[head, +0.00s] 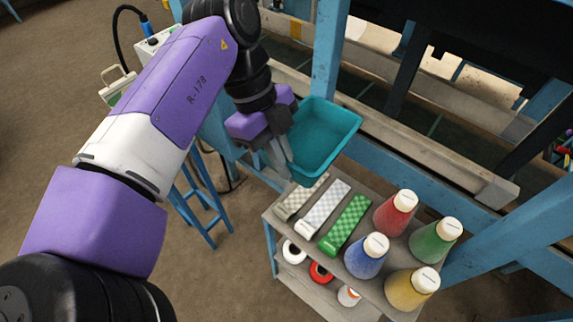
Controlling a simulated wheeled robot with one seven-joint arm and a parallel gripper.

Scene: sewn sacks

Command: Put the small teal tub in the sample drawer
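The teal tub (335,130) is an open, rectangular tub with sloping walls, in the upper middle of the head view. My gripper (282,160) is at the tub's left wall, its grey fingers pointing down at the rim. It appears shut on that wall, though the exact contact is partly hidden by the fingers. The tub seems held in the air, slightly tilted, above the back left edge of the small shelf unit. I see its inside, which looks empty. No sample drawer can be made out clearly.
The grey shelf unit (285,222) carries folded checkered cloths (345,222), and red (395,215), green (435,242), blue (366,258) and yellow (410,290) bottles. Rolls lie on its lower shelf. A blue frame post (327,50) stands behind the tub. A blue stool (200,205) is at left.

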